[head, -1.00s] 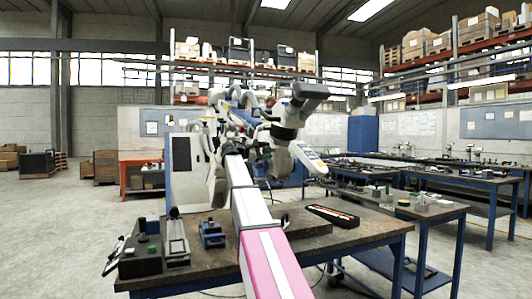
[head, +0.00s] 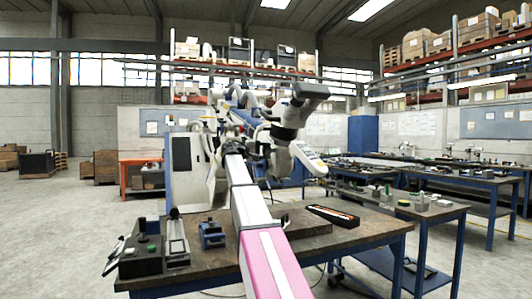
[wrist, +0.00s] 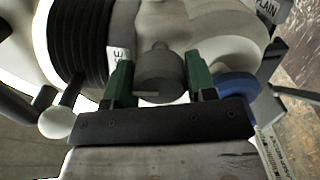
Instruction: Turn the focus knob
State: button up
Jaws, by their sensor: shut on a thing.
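The microscope (head: 292,128) stands on the workbench, with a dark head at its top and a white body; my arm covers part of it. In the wrist view a grey round focus knob (wrist: 159,76) sits between the two green fingers of my gripper (wrist: 158,82), against the pale microscope body (wrist: 205,28). My gripper is shut on the knob, one finger on each side. In the head view my arm hides the knob and the fingertips.
The workbench (head: 340,238) holds a small blue vise (head: 212,234), a dark device with a green button (head: 141,256) and a long black-and-orange tool (head: 332,215). Other benches stand at the right. A blue ring-shaped part (wrist: 236,84) lies close to the right finger.

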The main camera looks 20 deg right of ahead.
dwell(0.4)
jog(key=o, duration=0.9)
jog(key=a, duration=1.1)
jog(key=shift+s, duration=0.2)
